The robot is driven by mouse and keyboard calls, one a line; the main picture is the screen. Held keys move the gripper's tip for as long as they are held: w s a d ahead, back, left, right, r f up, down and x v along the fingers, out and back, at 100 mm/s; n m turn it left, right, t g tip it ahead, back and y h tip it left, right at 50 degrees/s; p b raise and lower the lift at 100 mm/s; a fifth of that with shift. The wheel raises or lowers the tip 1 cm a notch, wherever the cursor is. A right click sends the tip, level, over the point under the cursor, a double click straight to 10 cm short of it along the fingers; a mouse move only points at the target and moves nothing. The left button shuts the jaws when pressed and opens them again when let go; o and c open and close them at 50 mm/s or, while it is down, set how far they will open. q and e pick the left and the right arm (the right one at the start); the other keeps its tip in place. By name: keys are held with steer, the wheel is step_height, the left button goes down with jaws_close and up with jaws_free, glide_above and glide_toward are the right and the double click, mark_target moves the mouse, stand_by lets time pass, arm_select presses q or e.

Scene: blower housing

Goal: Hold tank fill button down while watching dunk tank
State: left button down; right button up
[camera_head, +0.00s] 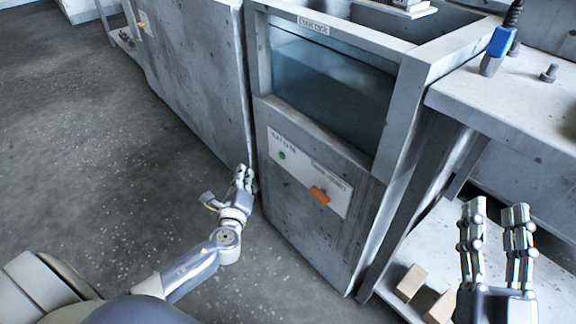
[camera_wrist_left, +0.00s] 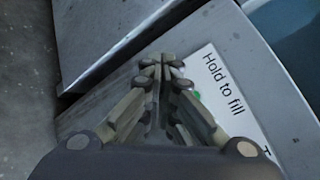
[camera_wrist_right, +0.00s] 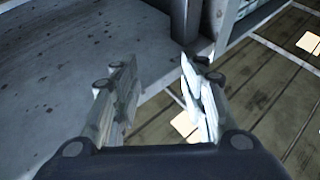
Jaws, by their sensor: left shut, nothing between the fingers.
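The dunk tank (camera_head: 330,85) is a grey cabinet with a glass window in its upper part and bluish water behind it. A white panel on its front (camera_head: 338,201) carries a green fill button (camera_head: 282,155) and an orange handle (camera_head: 319,195). In the left wrist view the panel reads "Hold to fill" (camera_wrist_left: 222,85), with the green button (camera_wrist_left: 197,95) partly hidden by a finger. My left gripper (camera_head: 243,172) is shut and empty, left of the button and apart from it. My right gripper (camera_head: 496,207) is open and empty at the lower right.
A grey workbench (camera_head: 520,105) stands to the right, with a blue-handled tool (camera_head: 500,42) on it. Small tan blocks (camera_head: 411,283) lie on the lower shelf. Another grey cabinet (camera_head: 195,65) stands left of the tank. The floor at left is clear.

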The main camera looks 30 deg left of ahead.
mark_target(282, 156)
arm_select(q)
steer(key=shift+d+r, duration=0.1)
arm_select(e)
steer(key=shift+s+r, duration=0.1)
steer(key=shift+r, duration=0.05)
arm_select(q)
steer(key=shift+w, duration=0.1)
steer(key=w+d+b, duration=0.1)
steer(key=w+d, duration=0.2)
steer(key=w, duration=0.5)
steer(key=shift+d, duration=0.15)
arm_select(e)
steer(key=s+r+t+y, duration=0.1)
steer(key=s+r+t, duration=0.2)
steer(key=r, duration=0.2)
steer(key=shift+s+d, duration=0.2)
steer(key=shift+s, duration=0.05)
arm_select(q)
steer(key=shift+w, duration=0.1)
stand_by(0.6)
steer(key=shift+w+d, duration=0.2)
steer(key=shift+w, duration=0.15)
arm_select(e)
steer(key=shift+s+r+t, duration=0.15)
steer(key=shift+s+t, duration=0.1)
steer(key=shift+t, duration=0.15)
